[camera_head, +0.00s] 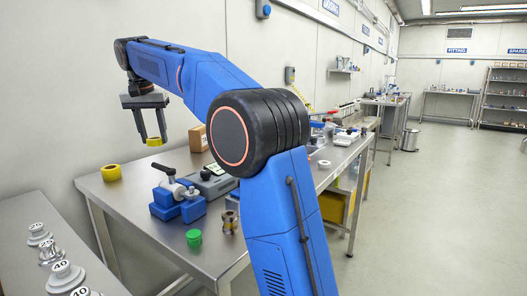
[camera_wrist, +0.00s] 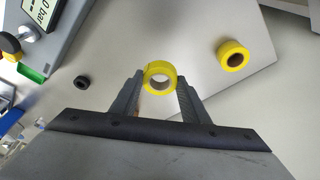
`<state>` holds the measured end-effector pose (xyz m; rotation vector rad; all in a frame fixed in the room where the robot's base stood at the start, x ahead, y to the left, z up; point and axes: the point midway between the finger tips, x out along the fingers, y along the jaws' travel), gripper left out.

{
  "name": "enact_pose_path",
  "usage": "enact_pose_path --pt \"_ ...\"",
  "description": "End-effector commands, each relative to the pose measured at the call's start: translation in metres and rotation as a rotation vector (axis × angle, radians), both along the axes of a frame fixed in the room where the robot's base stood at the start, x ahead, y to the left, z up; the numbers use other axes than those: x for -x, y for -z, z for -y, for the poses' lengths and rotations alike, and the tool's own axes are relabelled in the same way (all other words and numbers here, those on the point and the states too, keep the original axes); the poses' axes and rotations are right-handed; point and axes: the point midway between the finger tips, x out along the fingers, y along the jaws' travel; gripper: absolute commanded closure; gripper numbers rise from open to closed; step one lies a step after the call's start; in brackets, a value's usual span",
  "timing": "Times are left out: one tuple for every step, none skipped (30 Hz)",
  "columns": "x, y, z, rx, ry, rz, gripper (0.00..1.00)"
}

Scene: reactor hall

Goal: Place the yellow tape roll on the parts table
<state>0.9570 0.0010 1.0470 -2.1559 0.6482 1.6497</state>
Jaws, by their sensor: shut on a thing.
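A yellow tape roll (camera_wrist: 159,77) is between the fingers of my gripper (camera_wrist: 159,92) in the wrist view, and my gripper is shut on it. In the head view my gripper (camera_head: 153,140) hangs over the back of a steel table (camera_head: 125,196), with the held roll (camera_head: 155,142) at its fingertips, seemingly above the top. A second yellow roll (camera_head: 111,173) lies on the table's left end; it also shows in the wrist view (camera_wrist: 233,56), to the right of the held one. I cannot tell which table is the parts table.
On the table stand a blue clamp-like device (camera_head: 177,199), a grey gauge device (camera_head: 212,182), a green cap (camera_head: 194,238) and a cardboard box (camera_head: 198,138). A lower surface (camera_head: 75,240) at left holds several numbered flanged parts. Bare steel lies around the second roll.

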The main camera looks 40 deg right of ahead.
Motion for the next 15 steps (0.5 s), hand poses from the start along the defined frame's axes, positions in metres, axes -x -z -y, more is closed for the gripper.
enact_pose_path --pt "-0.017 0.002 0.002 0.0 -0.019 0.0 0.83" --pt "-0.024 0.002 0.003 0.0 -0.03 0.001 0.83" --pt "-0.034 0.003 0.004 0.0 -0.047 0.001 0.83" --pt "-0.04 0.004 0.005 0.001 -0.057 0.002 0.83" --pt "-0.046 0.004 0.005 0.001 -0.067 0.003 0.83" --pt "-0.053 0.005 0.006 0.001 -0.079 0.003 0.83" --pt "-0.057 0.005 0.006 0.002 -0.086 0.004 0.83" --pt "-0.06 0.006 0.007 0.002 -0.093 0.004 0.83" --pt "-0.064 0.007 0.007 0.003 -0.099 0.004 0.83" --pt "-0.066 0.007 0.008 0.003 -0.104 0.005 0.83" --pt "-0.068 0.007 0.008 0.003 -0.108 0.005 0.83" --pt "-0.069 0.007 0.008 0.002 -0.111 0.005 0.83" --pt "-0.07 0.007 0.008 0.003 -0.112 0.005 0.83" --pt "-0.07 0.007 0.008 0.003 -0.113 0.005 0.83" --pt "-0.071 0.007 0.008 0.003 -0.114 0.005 0.83"
